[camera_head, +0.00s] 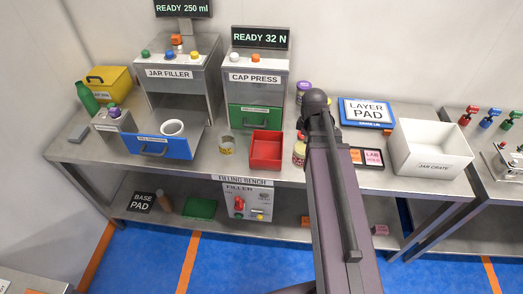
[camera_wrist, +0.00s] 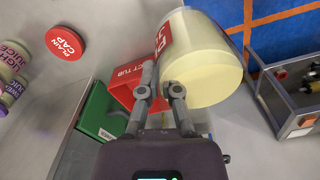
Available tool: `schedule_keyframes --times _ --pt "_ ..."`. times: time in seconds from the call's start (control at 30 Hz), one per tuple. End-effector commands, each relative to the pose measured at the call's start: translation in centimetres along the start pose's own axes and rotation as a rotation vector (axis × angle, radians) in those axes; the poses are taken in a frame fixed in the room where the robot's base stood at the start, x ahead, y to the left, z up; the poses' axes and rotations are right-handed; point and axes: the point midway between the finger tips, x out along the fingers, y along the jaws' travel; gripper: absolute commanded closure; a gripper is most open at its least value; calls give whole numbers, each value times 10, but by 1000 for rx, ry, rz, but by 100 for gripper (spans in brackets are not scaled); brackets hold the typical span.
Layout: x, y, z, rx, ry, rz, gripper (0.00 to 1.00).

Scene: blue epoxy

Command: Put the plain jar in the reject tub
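The plain jar (camera_wrist: 212,75), cream with a red label, fills the upper middle of the wrist view. My gripper (camera_wrist: 161,88) is at its near side, with one finger along its left edge; the jar hides part of the other fingertip. The jar looks held, raised above the bench and tilted in that picture. The red reject tub (camera_wrist: 119,91) is partly hidden behind it. In the head view the tub (camera_head: 266,150) stands in front of the cap press. A cream jar with red (camera_head: 299,153) shows beside my arm, which hides my gripper there.
A red plain cap (camera_wrist: 66,43) and several juice jars (camera_wrist: 9,58) are left in the wrist view. The open tin (camera_head: 227,146) and blue drawer (camera_head: 158,147) lie left of the tub. The white jar crate (camera_head: 430,148) and layer pad (camera_head: 366,112) are right of my arm.

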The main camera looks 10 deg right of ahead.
Motion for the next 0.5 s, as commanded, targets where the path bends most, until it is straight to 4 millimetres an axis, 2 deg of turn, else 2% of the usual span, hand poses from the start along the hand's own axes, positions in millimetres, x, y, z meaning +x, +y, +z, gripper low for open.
schedule_keyframes --times 0.5 --pt "0 -6 -11 -21 0 0 100"
